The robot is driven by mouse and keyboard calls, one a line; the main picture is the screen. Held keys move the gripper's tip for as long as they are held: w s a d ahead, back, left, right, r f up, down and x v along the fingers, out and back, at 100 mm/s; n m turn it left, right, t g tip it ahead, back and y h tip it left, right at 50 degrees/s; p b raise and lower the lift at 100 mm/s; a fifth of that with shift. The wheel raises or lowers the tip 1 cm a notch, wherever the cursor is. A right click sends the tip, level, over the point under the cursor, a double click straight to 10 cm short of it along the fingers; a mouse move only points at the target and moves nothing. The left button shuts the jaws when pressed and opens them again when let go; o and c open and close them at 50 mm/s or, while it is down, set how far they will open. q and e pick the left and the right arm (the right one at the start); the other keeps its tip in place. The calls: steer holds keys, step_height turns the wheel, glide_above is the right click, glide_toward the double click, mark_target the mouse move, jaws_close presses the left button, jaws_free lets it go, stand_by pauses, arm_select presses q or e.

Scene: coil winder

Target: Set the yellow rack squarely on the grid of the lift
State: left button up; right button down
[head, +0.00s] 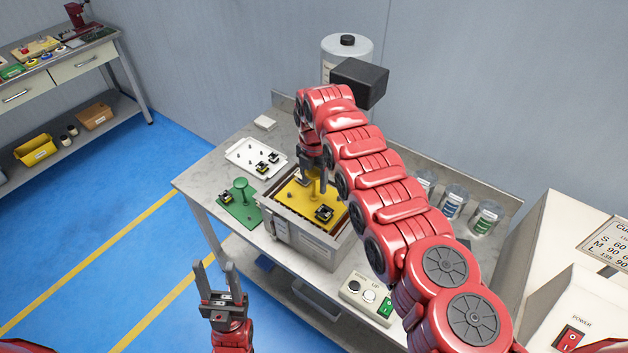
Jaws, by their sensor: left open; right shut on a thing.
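The yellow rack (297,193) is a flat plate inside the open top of the metal tank (318,247), with small black-and-gold coil parts (324,213) on it. My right gripper (316,184) points down over the middle of the rack and is shut on what looks like its upright yellow handle. My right arm covers the rack's right side. I cannot tell whether the rack rests squarely, and the lift's grid under it is hidden. My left gripper (214,268) is open and empty, in front of the bench and apart from the rack.
A green rack (240,210) with a post and a white tray (248,149) with coil parts stand left of the tank. A control box (366,298) is in front, jars (454,203) stand at the right, and a cylinder (343,50) stands behind. The floor at left is clear.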

steer(key=shift+f, duration=0.15)
steer(key=shift+c, duration=0.4)
jaws_free()
steer(key=r+b, duration=0.3)
steer(key=r, duration=0.6)
steer(key=shift+a+r, duration=0.1)
steer(key=shift+a, duration=0.1)
step_height(320, 180, up, 8)
steer(key=p, duration=0.8)
steer(key=shift+d+r, duration=0.15)
steer(key=shift+r, duration=0.05)
steer(key=shift+f, duration=0.1)
